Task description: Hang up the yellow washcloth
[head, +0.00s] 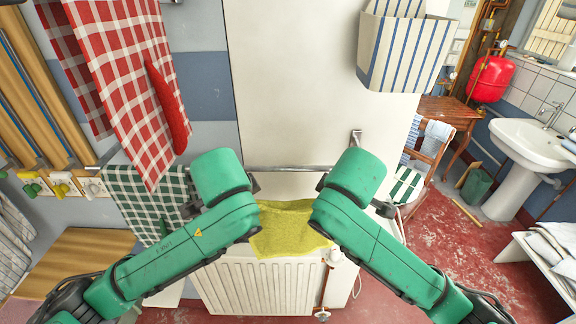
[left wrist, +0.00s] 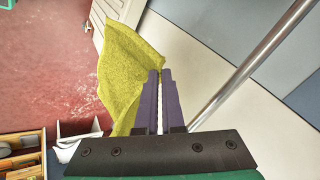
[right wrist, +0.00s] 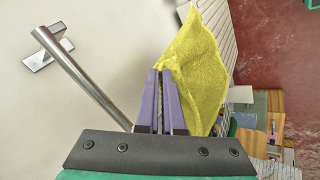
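The yellow washcloth (head: 285,232) is spread between my two grippers, above the white radiator. My left gripper (left wrist: 161,72) is shut on one edge; the cloth (left wrist: 125,75) spreads to the left of its fingers. My right gripper (right wrist: 161,72) is shut on another edge; the cloth (right wrist: 200,70) spreads to the right of its fingers. In the head view my forearms largely hide both grips. A bare metal rail (head: 290,168) runs along the white panel beyond the cloth. The rail also shows in the left wrist view (left wrist: 250,70) and right wrist view (right wrist: 85,78), apart from the cloth.
The white radiator (head: 262,287) stands below the cloth. A red checked cloth (head: 125,85) and a green checked cloth (head: 150,200) hang at the left. A striped container (head: 403,52) is on the panel at upper right. A chair (head: 428,150) stands right of the panel.

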